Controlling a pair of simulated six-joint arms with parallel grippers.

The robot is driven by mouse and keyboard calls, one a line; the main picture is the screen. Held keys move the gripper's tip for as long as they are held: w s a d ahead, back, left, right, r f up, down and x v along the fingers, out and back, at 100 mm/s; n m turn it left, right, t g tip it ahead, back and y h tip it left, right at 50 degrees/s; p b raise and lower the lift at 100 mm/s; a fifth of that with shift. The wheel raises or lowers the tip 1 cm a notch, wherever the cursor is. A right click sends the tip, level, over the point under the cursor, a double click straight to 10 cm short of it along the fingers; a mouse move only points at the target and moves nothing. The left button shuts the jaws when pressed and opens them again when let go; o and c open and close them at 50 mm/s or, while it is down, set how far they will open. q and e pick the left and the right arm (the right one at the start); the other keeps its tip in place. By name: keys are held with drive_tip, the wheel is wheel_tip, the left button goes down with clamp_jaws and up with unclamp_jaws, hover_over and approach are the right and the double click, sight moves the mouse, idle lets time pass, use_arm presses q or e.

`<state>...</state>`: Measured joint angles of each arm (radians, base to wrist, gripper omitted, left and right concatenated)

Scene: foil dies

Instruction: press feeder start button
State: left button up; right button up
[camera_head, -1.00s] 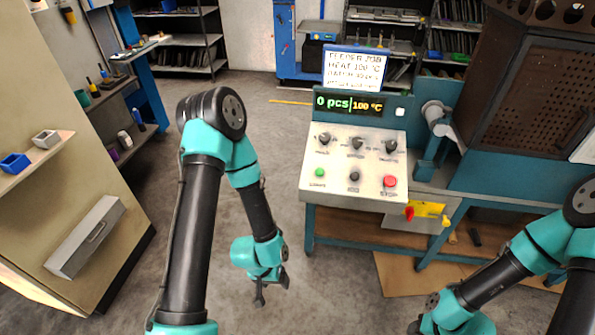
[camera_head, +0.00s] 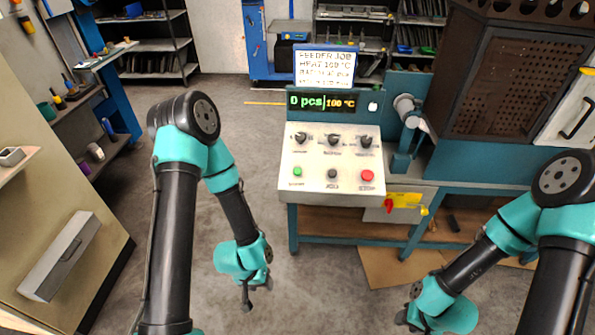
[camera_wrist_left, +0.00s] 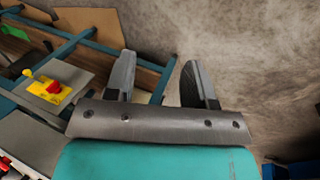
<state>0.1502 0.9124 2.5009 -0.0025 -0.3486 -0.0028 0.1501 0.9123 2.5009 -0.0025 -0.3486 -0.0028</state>
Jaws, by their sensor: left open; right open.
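The feeder control panel (camera_head: 320,185) is a pale sloped box with a green button (camera_head: 297,171), a black button (camera_head: 332,173) and a red button (camera_head: 367,175) along its lower row. Its small labels are too blurred to read surely. My left gripper (camera_head: 256,296) hangs to the left of the panel and lower than it, apart from it. In the left wrist view the two fingers of my left gripper (camera_wrist_left: 160,78) are spread with nothing between them. My right gripper (camera_head: 405,325) is at the bottom edge, its fingers hardly visible.
Three knobs sit above the buttons, under a display (camera_head: 325,102) reading 0 pcs and 100 °C. A job sign (camera_head: 325,66) stands above. A yellow plate with a red switch (camera_head: 389,205) is right of the panel. A beige cabinet (camera_head: 45,215) stands left. Floor is free between.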

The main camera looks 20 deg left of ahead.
use_arm(q)
clamp_jaws()
idle(1.4)
